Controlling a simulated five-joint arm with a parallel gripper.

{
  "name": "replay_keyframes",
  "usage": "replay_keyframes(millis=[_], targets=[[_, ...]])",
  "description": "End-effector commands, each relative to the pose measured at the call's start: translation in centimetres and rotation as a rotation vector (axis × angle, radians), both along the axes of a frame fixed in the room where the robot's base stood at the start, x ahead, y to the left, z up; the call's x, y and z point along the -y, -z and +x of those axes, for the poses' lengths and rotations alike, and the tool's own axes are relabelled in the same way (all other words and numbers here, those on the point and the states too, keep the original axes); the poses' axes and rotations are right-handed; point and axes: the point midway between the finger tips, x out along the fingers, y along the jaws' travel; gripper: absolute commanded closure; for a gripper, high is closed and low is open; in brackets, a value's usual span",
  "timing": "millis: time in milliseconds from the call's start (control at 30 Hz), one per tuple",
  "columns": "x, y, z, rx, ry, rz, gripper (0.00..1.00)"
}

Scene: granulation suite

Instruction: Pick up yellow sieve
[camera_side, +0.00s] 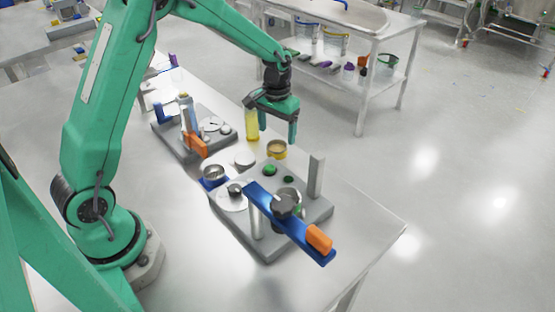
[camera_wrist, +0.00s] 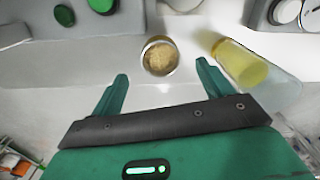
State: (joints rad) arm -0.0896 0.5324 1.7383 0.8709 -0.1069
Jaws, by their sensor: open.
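The yellow sieve (camera_side: 277,149) is a small round vessel standing on the table behind the grey fixture. In the wrist view the sieve (camera_wrist: 160,56) shows from above, with tan grainy material inside its rim. My gripper (camera_side: 278,133) is open and empty, pointing down above the sieve. In the wrist view, the sieve lies just beyond the open fingertips of my gripper (camera_wrist: 162,70), roughly centred between them. The fingers appear apart from it.
A yellow bottle (camera_side: 252,124) stands close beside the sieve; it also shows right of it in the wrist view (camera_wrist: 240,65). A grey fixture (camera_side: 262,240) with a blue, orange-tipped lever (camera_side: 300,237) stands in front. A blue-based sieve (camera_side: 214,175) and white dish (camera_side: 245,159) are nearby.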

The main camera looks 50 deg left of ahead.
Motion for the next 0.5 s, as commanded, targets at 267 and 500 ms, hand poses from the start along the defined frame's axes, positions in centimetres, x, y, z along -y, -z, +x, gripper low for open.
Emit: replay_keyframes(millis=[267,500], targets=[[0.0,1.2,0.0,0.000,0.000,0.000,0.21],[0.0,2.2,0.0,-0.003,0.000,-0.001,0.21]])
